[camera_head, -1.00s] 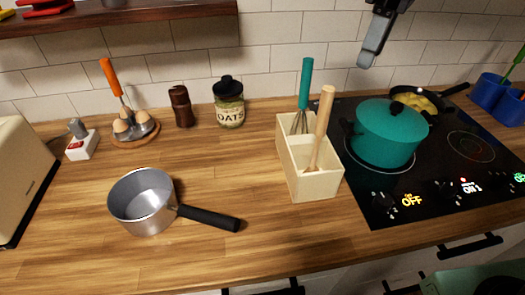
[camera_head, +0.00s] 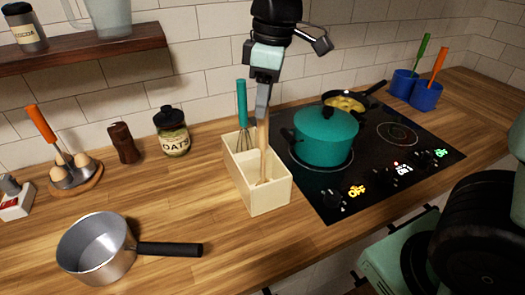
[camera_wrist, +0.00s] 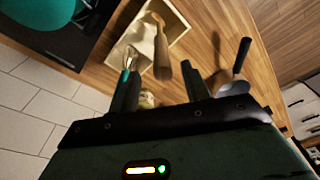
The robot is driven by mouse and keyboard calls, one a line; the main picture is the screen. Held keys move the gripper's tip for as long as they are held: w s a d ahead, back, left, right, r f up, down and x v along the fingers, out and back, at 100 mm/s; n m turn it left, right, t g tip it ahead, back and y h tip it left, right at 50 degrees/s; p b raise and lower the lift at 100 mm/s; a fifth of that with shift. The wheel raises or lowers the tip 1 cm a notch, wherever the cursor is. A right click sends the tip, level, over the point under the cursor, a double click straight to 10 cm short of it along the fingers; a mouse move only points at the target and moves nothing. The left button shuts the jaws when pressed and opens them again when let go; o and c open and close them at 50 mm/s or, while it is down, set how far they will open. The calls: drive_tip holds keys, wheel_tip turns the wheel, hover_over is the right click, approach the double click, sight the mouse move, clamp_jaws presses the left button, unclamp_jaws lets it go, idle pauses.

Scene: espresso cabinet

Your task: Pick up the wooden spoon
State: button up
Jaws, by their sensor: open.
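The wooden spoon (camera_head: 264,152) stands upright in the front compartment of a pale wooden utensil box (camera_head: 268,200). My gripper (camera_head: 262,106) is over the spoon's upper end, with its fingers pointing down and covering the top of the handle. In the wrist view, the spoon (camera_wrist: 161,52) lies between the two open fingers (camera_wrist: 160,85), with clear gaps on both sides. A teal-handled whisk (camera_head: 242,105) stands in the back compartment. It also shows in the wrist view (camera_wrist: 124,78), close to the left finger.
A teal pot (camera_head: 325,140) and a frying pan (camera_head: 346,103) stand on the black hob right of the box. A grey saucepan (camera_head: 95,250) is at the front left. An oats jar (camera_head: 172,135) stands behind. A wall shelf (camera_head: 85,52) is at upper left.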

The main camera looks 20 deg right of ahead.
sight(262, 122)
drive_tip(key=shift+a+f+p, duration=0.15)
drive_tip(key=shift+f+p, duration=0.25)
drive_tip(key=shift+f, duration=1.05)
drive_tip(key=shift+a+f+p, duration=0.15)
drive_tip(key=shift+f+p, duration=0.2)
drive_tip(key=shift+f, duration=1.05)
clamp_jaws()
